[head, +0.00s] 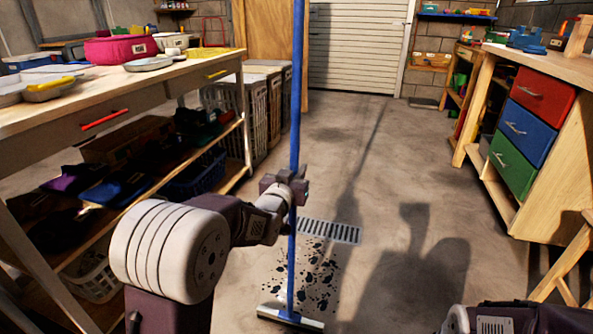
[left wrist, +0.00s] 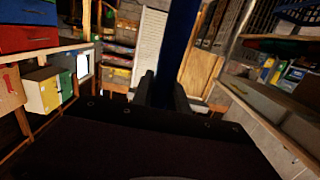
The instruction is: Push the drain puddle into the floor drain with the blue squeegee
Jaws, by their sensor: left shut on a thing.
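The blue squeegee (head: 295,130) stands nearly upright in the head view, its wide head (head: 291,317) on the floor at the near edge of the puddle. My left gripper (head: 285,187) is shut on its pole, and the pole also shows between the fingers in the left wrist view (left wrist: 177,50). The drain puddle (head: 316,277) is a patch of dark blotches on the concrete, mostly beyond and to the right of the squeegee head. The floor drain (head: 331,232) is a grey slotted grate just beyond the puddle. My right gripper is not in view; only part of my right arm shows at bottom right.
A wooden workbench (head: 122,86) with shelves stands on the left, with laundry hampers (head: 228,112) beyond it. A bench with red, blue and green drawers (head: 533,131) stands on the right. The floor between is open up to the white roller door (head: 358,48).

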